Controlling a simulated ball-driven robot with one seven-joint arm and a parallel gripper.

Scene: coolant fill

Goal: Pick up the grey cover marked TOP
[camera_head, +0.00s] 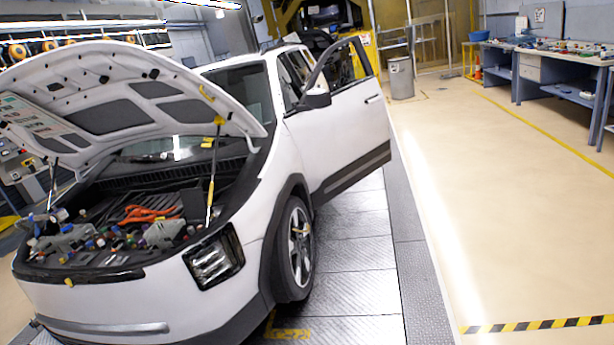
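A white car (255,215) stands at the left with its hood (130,100) propped up. Its engine bay (110,228) is open, with orange cables (148,214) and several small coloured parts and caps. I cannot make out a grey cover marked TOP; grey parts (165,233) show in the bay, but they are too small to read. My gripper is not in view.
The front door (345,130) on the picture's right side of the car stands open. A grey bin (401,78) is behind it. Workbenches (560,70) line the back right. The beige floor (500,210) is clear, with striped tape (540,325) at the lower right.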

